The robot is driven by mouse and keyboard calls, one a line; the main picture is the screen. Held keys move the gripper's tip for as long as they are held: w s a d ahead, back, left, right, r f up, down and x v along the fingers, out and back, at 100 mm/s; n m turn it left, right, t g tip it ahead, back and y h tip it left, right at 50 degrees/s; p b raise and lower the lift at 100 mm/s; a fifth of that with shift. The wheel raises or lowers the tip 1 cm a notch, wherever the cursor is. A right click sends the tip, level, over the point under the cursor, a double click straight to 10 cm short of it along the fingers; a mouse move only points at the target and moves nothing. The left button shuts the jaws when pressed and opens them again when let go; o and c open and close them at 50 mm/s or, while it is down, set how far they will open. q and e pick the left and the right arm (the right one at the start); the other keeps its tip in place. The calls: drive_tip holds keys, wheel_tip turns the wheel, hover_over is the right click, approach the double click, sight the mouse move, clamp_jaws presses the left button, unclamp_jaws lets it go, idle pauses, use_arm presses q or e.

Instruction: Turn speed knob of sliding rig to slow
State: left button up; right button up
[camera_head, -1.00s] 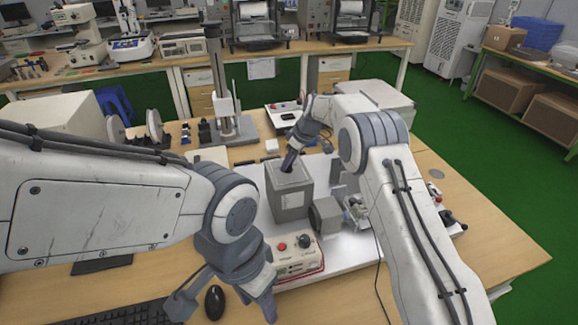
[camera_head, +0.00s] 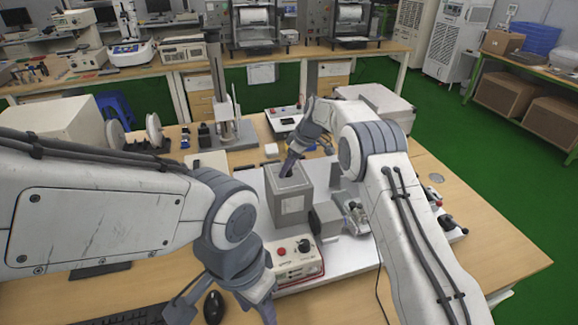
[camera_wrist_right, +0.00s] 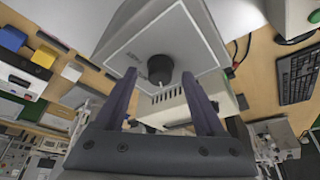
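The sliding rig has a grey box (camera_head: 289,205) on a white base plate (camera_head: 345,250). In the right wrist view a black round knob (camera_wrist_right: 160,68) stands on the box's labelled grey face (camera_wrist_right: 165,40). My right gripper (camera_head: 288,168) points down at the box top. Its fingers (camera_wrist_right: 159,75) are apart, one on each side of the knob, with visible gaps; contact cannot be seen. The knob's pointer and markings are too small to read. A control box (camera_head: 292,263) in front has a red button and another black knob (camera_head: 303,245). My left gripper (camera_head: 222,308) is open and empty.
A black mouse (camera_head: 214,307) and keyboard (camera_head: 125,315) lie at the front left, close to my left gripper. A stand with a column (camera_head: 222,100) is behind the rig. The wooden table (camera_head: 490,262) is clear at the right.

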drive_tip(key=shift+d+r, duration=0.15)
drive_tip(key=shift+r, duration=0.2)
drive_tip(key=b+v, duration=0.2)
drive_tip(key=v, duration=0.7)
drive_tip(key=shift+s+d+r, duration=0.2)
drive_tip(key=shift+r, duration=0.1)
